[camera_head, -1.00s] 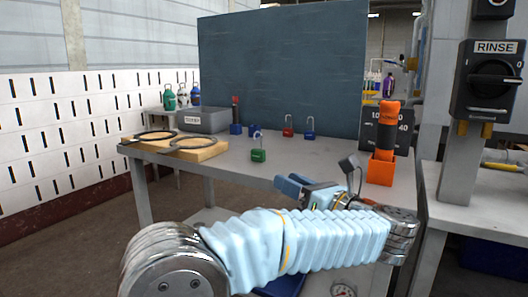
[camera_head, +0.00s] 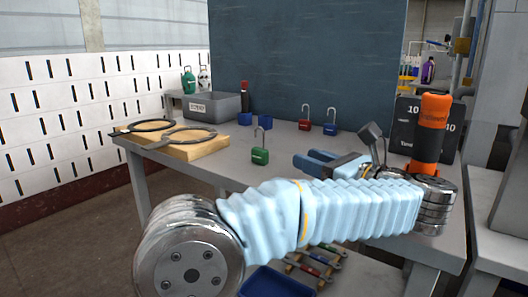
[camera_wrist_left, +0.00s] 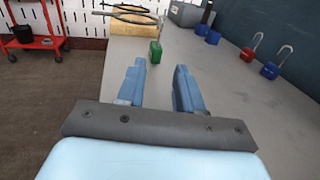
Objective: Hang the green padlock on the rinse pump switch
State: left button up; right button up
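The green padlock (camera_head: 260,155) stands upright on the grey table (camera_head: 222,172), its shackle up. In the left wrist view the green padlock (camera_wrist_left: 155,52) is ahead of the fingers, near the table's left edge, apart from them. My left gripper (camera_head: 316,160) is above the table to the right of the padlock in the head view. In the left wrist view its two blue fingers (camera_wrist_left: 158,82) are spread with nothing between them. The rinse switch is out of the head view now. My right gripper is not in view.
Red (camera_head: 304,124) and blue (camera_head: 330,128) padlocks stand at the back, before a dark panel (camera_head: 300,60). A wooden block with black rings (camera_head: 185,150) and a grey bin (camera_head: 212,105) are at left. An orange-and-black cylinder (camera_head: 430,125) stands at right.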

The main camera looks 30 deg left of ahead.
pick_arm(q)
jog(key=x, duration=0.7)
jog(key=shift+p, duration=0.4)
jog(key=p+x, duration=0.1)
jog(key=x, duration=0.4)
grip_shut()
